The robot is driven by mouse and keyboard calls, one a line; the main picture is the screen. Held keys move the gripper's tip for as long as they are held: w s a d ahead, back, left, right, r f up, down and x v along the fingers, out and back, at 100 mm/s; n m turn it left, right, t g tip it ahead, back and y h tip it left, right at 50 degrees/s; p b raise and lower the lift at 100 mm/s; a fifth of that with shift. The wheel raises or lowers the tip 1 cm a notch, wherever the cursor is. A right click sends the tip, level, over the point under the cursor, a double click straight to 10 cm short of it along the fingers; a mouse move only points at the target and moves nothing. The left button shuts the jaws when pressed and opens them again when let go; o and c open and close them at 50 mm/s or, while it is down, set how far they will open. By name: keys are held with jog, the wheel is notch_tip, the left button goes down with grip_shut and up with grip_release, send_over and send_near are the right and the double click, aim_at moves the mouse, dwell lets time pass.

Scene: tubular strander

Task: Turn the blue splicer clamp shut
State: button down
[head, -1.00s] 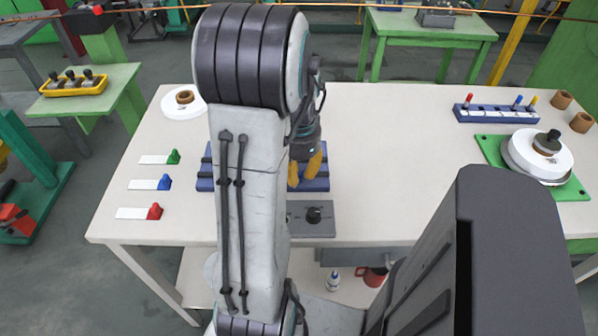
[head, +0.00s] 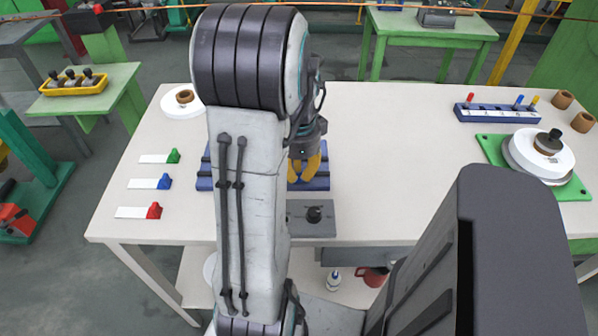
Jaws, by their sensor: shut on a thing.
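A blue splicer block (head: 318,183) lies on the white bench, partly hidden behind my arm. My gripper (head: 304,172), with yellow-orange fingers, points down over this block. The fingers are shut on a small part at the block, which they cover. From its place it looks to be the blue splicer clamp, but its colour and angle are hidden.
A grey box with a black knob (head: 314,214) sits just in front of the block. Green (head: 173,156), blue (head: 164,182) and red (head: 154,211) pieces with white strips lie left. A blue rack (head: 497,113) and a green-based spool (head: 540,155) stand right. The bench between is clear.

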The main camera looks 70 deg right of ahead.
dwell(0.4)
jog(key=c, duration=1.2)
grip_release()
